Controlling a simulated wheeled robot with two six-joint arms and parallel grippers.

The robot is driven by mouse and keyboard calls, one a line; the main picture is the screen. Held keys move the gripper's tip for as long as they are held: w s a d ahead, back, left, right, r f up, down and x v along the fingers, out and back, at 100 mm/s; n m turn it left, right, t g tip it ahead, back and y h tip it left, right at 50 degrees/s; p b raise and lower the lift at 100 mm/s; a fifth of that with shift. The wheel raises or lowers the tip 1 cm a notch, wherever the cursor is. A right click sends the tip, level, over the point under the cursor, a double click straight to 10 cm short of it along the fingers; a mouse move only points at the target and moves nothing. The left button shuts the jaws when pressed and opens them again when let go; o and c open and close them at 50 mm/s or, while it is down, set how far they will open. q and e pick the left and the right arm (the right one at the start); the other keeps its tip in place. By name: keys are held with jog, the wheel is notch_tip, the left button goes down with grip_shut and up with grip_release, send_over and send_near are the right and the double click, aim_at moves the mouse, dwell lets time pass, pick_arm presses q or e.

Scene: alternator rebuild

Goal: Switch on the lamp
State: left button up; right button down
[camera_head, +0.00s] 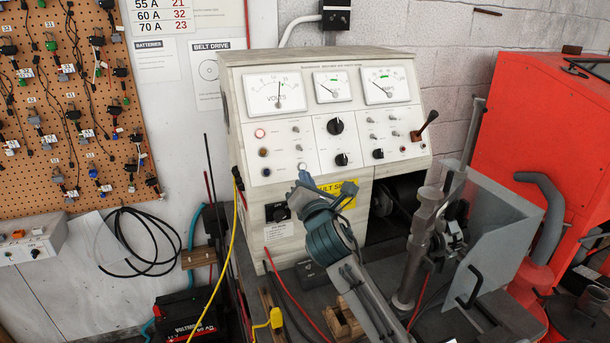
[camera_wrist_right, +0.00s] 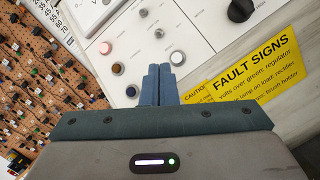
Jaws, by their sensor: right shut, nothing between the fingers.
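The cream tester (camera_head: 330,100) stands on the bench with three meters on top. On its lower left panel are a pale pink round light (camera_head: 260,133), a brown one (camera_head: 263,152) and a dark one below. Beside them are small toggles (camera_head: 295,129) and a pale round knob (camera_head: 302,167). The labels are too small to tell which one is the lamp's switch. My right gripper (camera_head: 303,178) is shut and empty, just below the pale knob. In the wrist view, its fingertips (camera_wrist_right: 157,72) lie just left of that knob (camera_wrist_right: 177,58); contact is unclear. My left gripper is out of view.
A yellow FAULT SIGNS label (camera_wrist_right: 256,65) is right of the fingers. Black knobs (camera_head: 335,126) and a lever (camera_head: 425,125) sit farther right on the panel. A yellow cable (camera_head: 228,250) hangs at the tester's left side. A metal guard (camera_head: 500,225) stands on the right.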

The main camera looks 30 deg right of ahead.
aim_at(296, 153)
jog(key=p+x, duration=0.2)
jog(key=x, duration=0.5)
jog(key=shift+w+d+r, duration=0.1)
jog(key=shift+w+d, duration=0.05)
jog(key=shift+w, duration=0.15)
jog(key=shift+w, duration=0.1)
